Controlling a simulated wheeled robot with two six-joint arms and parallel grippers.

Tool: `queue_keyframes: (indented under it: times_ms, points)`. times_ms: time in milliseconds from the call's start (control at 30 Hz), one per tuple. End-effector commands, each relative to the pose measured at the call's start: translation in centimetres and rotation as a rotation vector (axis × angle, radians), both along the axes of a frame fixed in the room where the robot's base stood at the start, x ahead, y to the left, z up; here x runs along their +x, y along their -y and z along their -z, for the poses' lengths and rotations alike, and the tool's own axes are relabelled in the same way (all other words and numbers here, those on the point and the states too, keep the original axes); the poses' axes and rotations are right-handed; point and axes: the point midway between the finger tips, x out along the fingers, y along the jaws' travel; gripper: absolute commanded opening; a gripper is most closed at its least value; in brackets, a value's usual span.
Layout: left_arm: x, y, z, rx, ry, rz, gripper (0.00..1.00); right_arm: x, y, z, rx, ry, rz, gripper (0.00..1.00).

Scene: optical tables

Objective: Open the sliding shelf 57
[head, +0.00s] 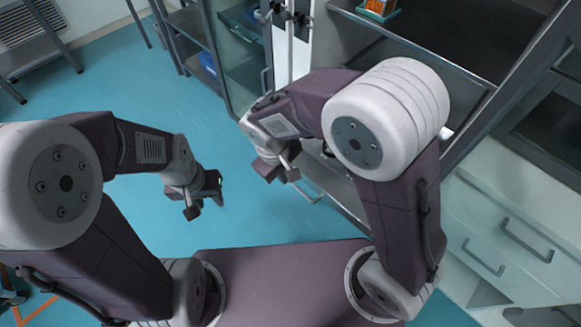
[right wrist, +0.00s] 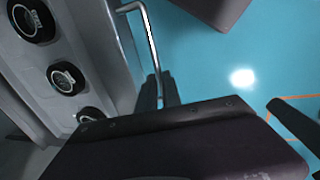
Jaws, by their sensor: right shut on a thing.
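My right gripper (head: 280,172) is at the front of the grey metal cabinet, low on its left side. It is shut on a silver bar handle (right wrist: 148,30), whose far part runs down to a dark finger in the right wrist view. The handle's bar (head: 309,194) also shows beside the gripper in the head view. The sliding shelf (head: 340,187) behind it is mostly hidden by my right arm, and I cannot read a number on it. My left gripper (head: 205,195) is empty over the blue floor, its dark fingers apart.
Several black round knobs (right wrist: 62,76) sit on the grey panel beside the handle. The cabinet's upper shelf (head: 450,35) holds an orange-and-teal item (head: 378,8). White drawers (head: 520,235) stand at right. The blue floor (head: 150,80) is clear at left.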

Motion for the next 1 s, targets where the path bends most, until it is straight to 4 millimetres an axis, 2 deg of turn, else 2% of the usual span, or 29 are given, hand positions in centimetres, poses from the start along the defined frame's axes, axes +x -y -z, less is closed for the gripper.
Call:
queue_keyframes:
  times_ms: [333, 400, 433, 733, 867, 1000]
  points:
    - [0.0, 0.0, 0.0, 0.000, 0.000, 0.000, 0.36, 0.0, -0.1, 0.0, 0.001, 0.001, 0.000, 0.00]
    - [0.0, 0.0, 0.0, 0.000, 0.000, 0.000, 0.36, 0.0, -0.1, 0.0, 0.001, 0.001, 0.000, 0.23]
    - [0.0, 0.0, 0.0, 0.000, 0.000, 0.000, 0.36, 0.0, -0.1, 0.0, 0.001, 0.001, 0.000, 0.31]
    - [0.0, 0.0, -0.1, 0.000, 0.000, 0.000, 0.36, 0.0, -0.1, -0.1, 0.001, 0.001, 0.000, 0.31]
    - [0.0, 0.0, -0.8, 0.000, 0.000, 0.000, 0.36, -0.2, -0.4, -1.9, 0.003, 0.003, -0.001, 0.31]
    - [0.0, 0.0, -1.8, 0.000, 0.000, 0.000, 0.36, -0.6, -0.9, -5.3, 0.004, 0.004, -0.002, 0.31]
